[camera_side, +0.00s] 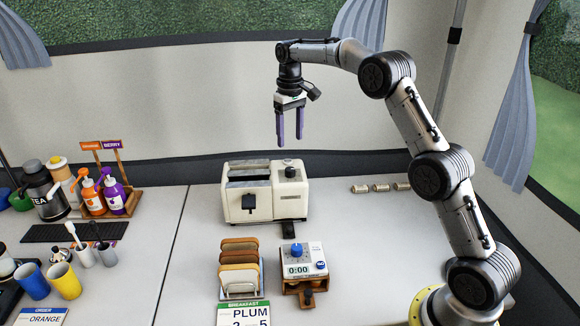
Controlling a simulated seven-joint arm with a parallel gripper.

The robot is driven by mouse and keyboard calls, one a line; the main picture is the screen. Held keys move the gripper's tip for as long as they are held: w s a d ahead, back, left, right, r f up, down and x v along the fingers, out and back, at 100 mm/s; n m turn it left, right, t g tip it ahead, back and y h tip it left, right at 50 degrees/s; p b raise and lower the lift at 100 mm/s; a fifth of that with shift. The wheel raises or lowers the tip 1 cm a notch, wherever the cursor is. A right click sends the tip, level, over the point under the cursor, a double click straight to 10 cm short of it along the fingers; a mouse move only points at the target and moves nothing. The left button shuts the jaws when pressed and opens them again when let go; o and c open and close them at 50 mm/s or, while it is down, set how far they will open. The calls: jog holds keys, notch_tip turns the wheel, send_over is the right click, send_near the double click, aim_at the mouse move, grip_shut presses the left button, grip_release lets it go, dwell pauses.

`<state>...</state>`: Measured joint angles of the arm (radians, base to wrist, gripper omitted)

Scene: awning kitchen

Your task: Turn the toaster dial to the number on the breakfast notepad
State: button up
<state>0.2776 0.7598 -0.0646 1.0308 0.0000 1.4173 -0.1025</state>
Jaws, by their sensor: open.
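The cream toaster (265,207) stands near the back middle of the counter, its slots on top at the left. A dark round knob (290,172) sits on its top right; I cannot read any numbers around it. A dark lever is on its front. The breakfast notepad (244,314) is at the bottom edge, cut off by the frame. It has a green "BREAKFAST" header, "PLUM", and below it what looks like a 2 and a 5, partly cut off. My gripper (290,138) points down, open and empty, above the toaster's right part, apart from the knob.
A toast rack (240,291) with bread slices and a timer (302,262) showing 0:00 with a blue knob stand in front of the toaster. Small cylinders (381,188) lie at right. Sauce bottles (114,197), a tea dispenser (45,188) and cups fill the left counter.

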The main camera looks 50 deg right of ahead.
aim_at(290, 169)
notch_tip(290, 169, down, 11)
jog(key=shift+r, duration=0.2)
dwell(0.3)
grip_shut()
